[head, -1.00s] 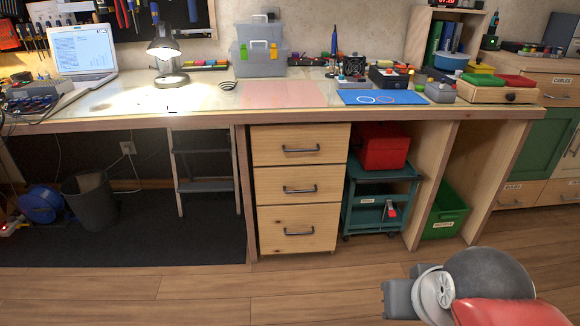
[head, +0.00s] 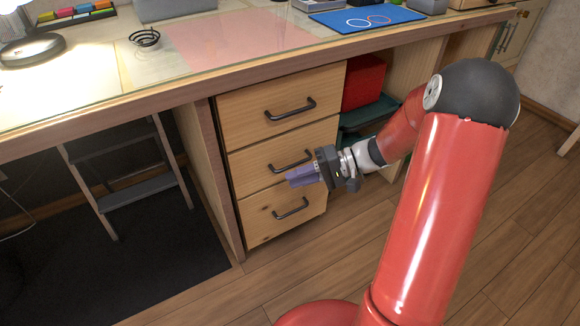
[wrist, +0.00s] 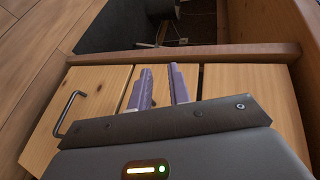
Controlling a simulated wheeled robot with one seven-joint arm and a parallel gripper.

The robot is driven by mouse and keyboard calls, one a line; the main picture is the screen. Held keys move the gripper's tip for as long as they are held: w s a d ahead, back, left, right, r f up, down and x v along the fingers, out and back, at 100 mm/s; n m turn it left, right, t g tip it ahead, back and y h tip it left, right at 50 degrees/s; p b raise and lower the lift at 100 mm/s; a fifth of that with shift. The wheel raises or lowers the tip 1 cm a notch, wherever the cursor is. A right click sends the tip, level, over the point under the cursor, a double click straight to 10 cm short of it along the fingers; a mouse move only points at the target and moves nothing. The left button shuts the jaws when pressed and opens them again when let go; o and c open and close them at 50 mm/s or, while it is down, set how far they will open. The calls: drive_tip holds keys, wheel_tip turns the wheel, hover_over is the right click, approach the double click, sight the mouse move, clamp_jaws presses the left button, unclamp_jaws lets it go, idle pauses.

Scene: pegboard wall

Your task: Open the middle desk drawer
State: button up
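The middle desk drawer (head: 250,164) is pale wood and closed, between a top and a bottom drawer. Its dark bar handle (head: 290,162) shows in the head view, partly overlapped by my gripper (head: 303,176). My gripper's purple fingers point left across the drawer front, just below and in front of this handle. I cannot tell whether the fingers touch anything.
The top drawer handle (head: 290,110) is above and the bottom drawer handle (head: 291,209) below; that one also shows in the wrist view (wrist: 68,114). The desk edge (head: 200,86) overhangs. A step stool (head: 135,190) stands left; a red box (head: 362,82) is right. The wood floor in front is clear.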

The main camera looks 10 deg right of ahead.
sight(292, 166)
drive_tip(key=w+d+f+m+t+y+b, duration=0.2)
drive_tip(key=w+d+f+m+t+y, duration=0.1)
drive_tip(key=w+d+f+t, duration=0.35)
drive_tip(key=shift+t, duration=0.55)
drive_tip(key=x, duration=0.7)
drive_tip(key=shift+w+d+f, duration=0.1)
clamp_jaws()
